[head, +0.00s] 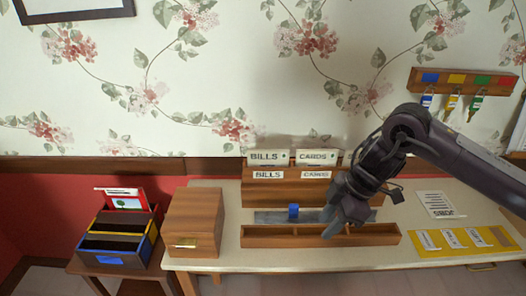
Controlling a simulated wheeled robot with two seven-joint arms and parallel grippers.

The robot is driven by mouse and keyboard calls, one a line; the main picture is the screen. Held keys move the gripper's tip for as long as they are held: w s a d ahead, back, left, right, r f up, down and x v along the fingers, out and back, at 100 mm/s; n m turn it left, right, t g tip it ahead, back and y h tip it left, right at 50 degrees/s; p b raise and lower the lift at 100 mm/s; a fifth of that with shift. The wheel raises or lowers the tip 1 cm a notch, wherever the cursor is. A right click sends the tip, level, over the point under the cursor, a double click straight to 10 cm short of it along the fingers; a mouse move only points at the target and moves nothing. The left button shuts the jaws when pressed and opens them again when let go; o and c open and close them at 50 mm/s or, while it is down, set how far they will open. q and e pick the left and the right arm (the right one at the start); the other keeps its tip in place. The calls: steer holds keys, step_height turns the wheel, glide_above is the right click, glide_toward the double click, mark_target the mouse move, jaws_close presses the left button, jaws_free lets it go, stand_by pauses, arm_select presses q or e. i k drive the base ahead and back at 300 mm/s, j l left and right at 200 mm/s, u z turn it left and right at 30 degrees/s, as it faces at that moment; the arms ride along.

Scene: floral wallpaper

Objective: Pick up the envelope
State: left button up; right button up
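A wooden sorter (258,190) stands at the back of the desk, with slots labelled BILLS and CARDS. A white piece marked BILLS (268,157) and one marked CARDS (316,157) stick up from its top; I cannot tell if either is an envelope. A white-and-red card with a tree picture (125,202) stands in the box at left. My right gripper (343,226) points down over the long wooden tray, in front of the sorter's right part. I cannot see anything held, and its finger gap is unclear. My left gripper is out of view.
A long low wooden tray (270,236) lies along the desk front, with a small blue object (293,211) behind it. A wooden box (196,222) stands at the desk's left end. Papers and yellow cards (428,240) lie at right. Keys hang from a wall rack (462,80).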

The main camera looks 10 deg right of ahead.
mark_target(255, 157)
steer(key=i, duration=1.3)
